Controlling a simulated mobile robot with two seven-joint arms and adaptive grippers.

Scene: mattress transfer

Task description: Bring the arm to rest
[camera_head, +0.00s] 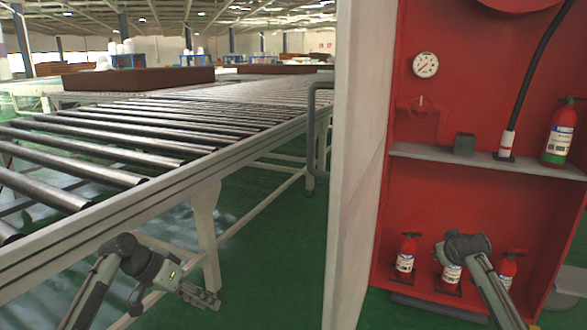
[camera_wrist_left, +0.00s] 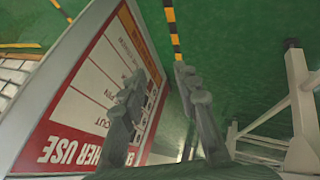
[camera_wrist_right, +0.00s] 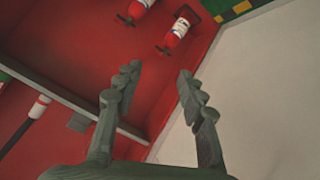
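My left arm comes in at the lower left of the head view. Its gripper (camera_head: 207,298) points right, low beside the conveyor's leg. In the left wrist view the left gripper (camera_wrist_left: 160,72) has its two fingers apart with nothing between them. My right arm shows at the lower right of the head view, in front of the red cabinet; its fingers cannot be made out there. In the right wrist view the right gripper (camera_wrist_right: 159,70) has its fingers apart and is empty, with the red cabinet and a pale panel beyond.
A roller conveyor (camera_head: 150,185) runs along the left, with a brown mattress (camera_head: 138,79) on it farther back. The red cabinet (camera_head: 480,205) on the right holds several fire extinguishers (camera_head: 405,256) and a gauge (camera_head: 426,65). Its pale side panel (camera_head: 355,170) stands mid-view. Green floor (camera_head: 270,260) is clear between.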

